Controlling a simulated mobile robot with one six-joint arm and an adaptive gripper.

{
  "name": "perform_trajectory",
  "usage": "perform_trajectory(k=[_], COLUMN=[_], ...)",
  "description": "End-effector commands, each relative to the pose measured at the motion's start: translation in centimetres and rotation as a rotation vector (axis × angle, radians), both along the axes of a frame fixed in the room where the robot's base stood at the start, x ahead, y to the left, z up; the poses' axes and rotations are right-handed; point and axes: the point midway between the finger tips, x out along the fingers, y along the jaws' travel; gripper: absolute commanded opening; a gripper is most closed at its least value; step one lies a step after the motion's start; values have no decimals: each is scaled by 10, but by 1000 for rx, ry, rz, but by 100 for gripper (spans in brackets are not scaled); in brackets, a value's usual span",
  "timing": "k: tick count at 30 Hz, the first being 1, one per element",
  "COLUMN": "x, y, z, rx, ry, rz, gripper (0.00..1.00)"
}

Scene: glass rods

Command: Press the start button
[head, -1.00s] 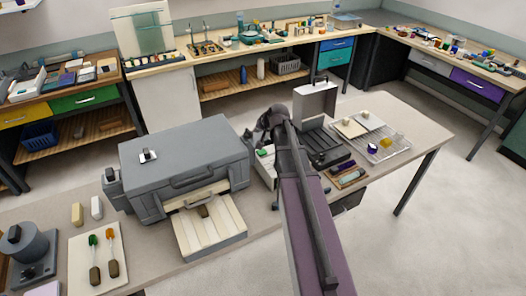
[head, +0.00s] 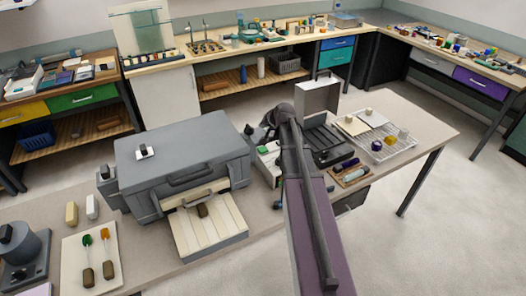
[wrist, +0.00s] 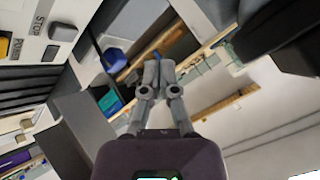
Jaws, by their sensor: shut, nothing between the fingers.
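A green button (head: 263,150) shows on a pale control box (head: 268,163) just left of my arm in the head view. I cannot read its label there. In the wrist view, a pale panel (wrist: 36,50) at the upper left bears the word STOP, a grey button (wrist: 62,32) and part of a yellow one (wrist: 4,46). No button with a readable start label shows. My gripper (wrist: 158,66) is shut and empty, its fingertips together, right of the panel and apart from it in the picture. In the head view my arm hides most of the gripper.
A grey furnace-like box (head: 182,150) with an extended slatted tray (head: 208,228) stands left of my arm. An open-lidded case (head: 318,98) and a wire rack (head: 398,150) stand to the right. The table's right corner is mostly clear.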

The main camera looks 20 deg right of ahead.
Motion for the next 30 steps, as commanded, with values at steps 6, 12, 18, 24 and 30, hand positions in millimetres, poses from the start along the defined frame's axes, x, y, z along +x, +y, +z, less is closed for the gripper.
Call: perform_trajectory(k=[6, 12, 18, 24, 30], x=[0, 0, 0, -1, -1], y=[-1, -1, -2, -2, -2], z=[-9, -9, -9, -11, -21], rx=[-1, -1, 0, 0, 0], ry=[1, 0, 0, 0, 1], rz=[-1, -1, -2, -2, -3], gripper=[0, 0, 0, 0, 0])
